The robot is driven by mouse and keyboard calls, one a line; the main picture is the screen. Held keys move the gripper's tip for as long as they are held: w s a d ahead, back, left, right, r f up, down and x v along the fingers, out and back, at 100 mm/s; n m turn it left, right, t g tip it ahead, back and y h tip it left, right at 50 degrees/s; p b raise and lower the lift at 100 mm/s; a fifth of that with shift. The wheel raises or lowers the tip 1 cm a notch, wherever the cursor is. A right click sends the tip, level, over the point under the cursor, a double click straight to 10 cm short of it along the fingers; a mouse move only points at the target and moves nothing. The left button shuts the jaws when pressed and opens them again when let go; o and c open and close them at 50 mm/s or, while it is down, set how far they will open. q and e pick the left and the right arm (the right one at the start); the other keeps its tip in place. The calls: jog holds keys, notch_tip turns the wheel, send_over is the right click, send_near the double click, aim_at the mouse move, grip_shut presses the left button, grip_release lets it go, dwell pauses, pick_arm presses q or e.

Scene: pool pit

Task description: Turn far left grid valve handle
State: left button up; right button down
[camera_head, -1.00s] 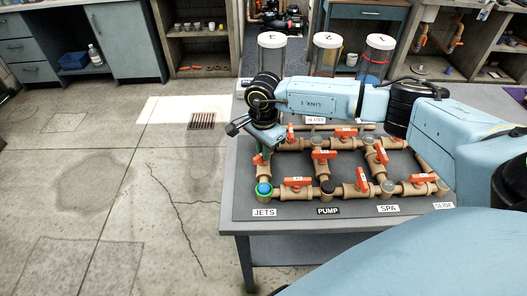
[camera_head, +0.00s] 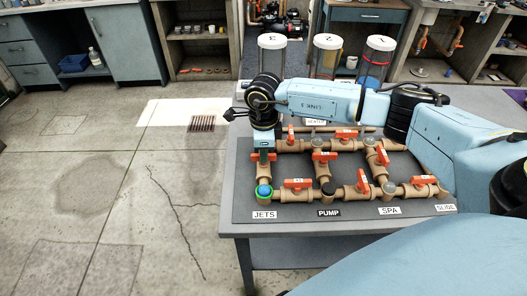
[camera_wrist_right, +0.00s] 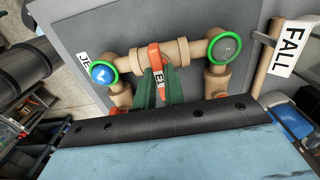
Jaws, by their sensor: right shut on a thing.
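The pipe grid (camera_head: 325,190) with several orange valve handles lies on a dark board on the table. My right gripper (camera_head: 263,158) points down over the grid's left-hand pipe. The far left valve handle (camera_head: 271,157) shows only in part under it. In the right wrist view, the green fingers (camera_wrist_right: 160,88) are shut on the orange handle (camera_wrist_right: 154,56), one on each side. The handle lies across the tan pipe there. A label is partly visible between the fingers. My left gripper is not in view.
Other orange handles, such as the front one (camera_head: 297,183), sit close to the right. Three lidded clear cylinders (camera_head: 327,58) stand behind the grid. A blue-topped fitting with a green ring (camera_head: 264,191) is at the front left corner. The floor left of the table is open.

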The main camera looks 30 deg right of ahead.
dwell(0.5)
jog(key=c, duration=1.5)
grip_release()
notch_tip(320, 180, up, 14)
jog(key=shift+f, duration=0.25)
